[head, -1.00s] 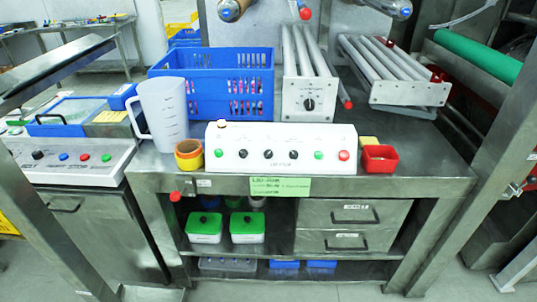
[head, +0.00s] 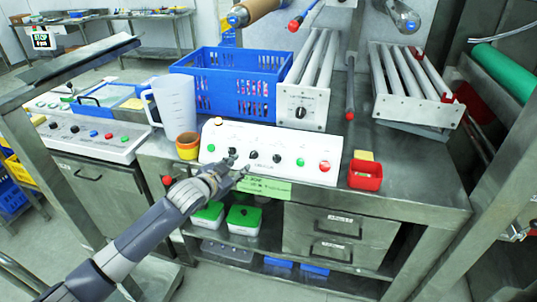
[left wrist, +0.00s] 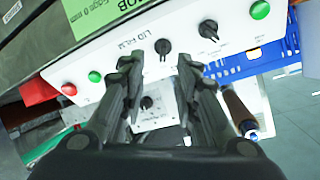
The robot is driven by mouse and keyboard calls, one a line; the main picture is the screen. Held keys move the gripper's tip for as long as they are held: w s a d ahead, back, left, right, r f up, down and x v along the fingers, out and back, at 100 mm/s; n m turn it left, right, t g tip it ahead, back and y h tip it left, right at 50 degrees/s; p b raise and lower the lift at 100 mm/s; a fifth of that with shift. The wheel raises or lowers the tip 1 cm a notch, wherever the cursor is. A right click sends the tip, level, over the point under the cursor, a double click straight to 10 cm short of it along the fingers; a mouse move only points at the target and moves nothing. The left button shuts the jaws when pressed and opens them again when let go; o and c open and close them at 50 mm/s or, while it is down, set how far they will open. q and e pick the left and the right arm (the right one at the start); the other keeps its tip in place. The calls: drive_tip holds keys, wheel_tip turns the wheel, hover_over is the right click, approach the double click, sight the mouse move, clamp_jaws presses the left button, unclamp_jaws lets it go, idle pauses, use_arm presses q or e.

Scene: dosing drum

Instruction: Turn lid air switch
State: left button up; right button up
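The white control box (head: 268,177) stands at the front of the steel table, with a row of black rotary knobs between green and red buttons. Its small labels are too blurred to tell which knob is the lid air switch. My left gripper (head: 239,164) is in front of the row, fingers spread and empty. In the left wrist view, the box is upside down, and my left gripper (left wrist: 160,64) has its gap in line with the middle black knob (left wrist: 163,46). One finger partly covers a neighbouring knob (left wrist: 126,63). Contact cannot be told. My right gripper is out of view.
Behind the box are a blue crate (head: 205,97), a roller unit with its own knob (head: 303,106) and a white jug (head: 174,101). A yellow-orange cup (head: 188,146) stands left of it, a red bin (head: 366,176) right. A green label (head: 265,188) hangs on the table edge.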

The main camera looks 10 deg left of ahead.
sight(253, 154)
use_arm(q)
drive_tip(key=x, duration=0.2)
drive_tip(key=r+x, duration=0.1)
drive_tip(key=x, duration=0.5)
drive_tip(key=shift+w+r+p, duration=0.2)
drive_tip(key=shift+w+p, duration=0.1)
drive_tip(key=shift+w, duration=0.1)
drive_tip(key=shift+x, duration=1.1)
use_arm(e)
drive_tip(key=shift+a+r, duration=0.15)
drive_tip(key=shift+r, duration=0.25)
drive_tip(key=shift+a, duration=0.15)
use_arm(q)
drive_tip(key=c, duration=0.4)
drive_tip(key=shift+s, duration=0.1)
clamp_jaws()
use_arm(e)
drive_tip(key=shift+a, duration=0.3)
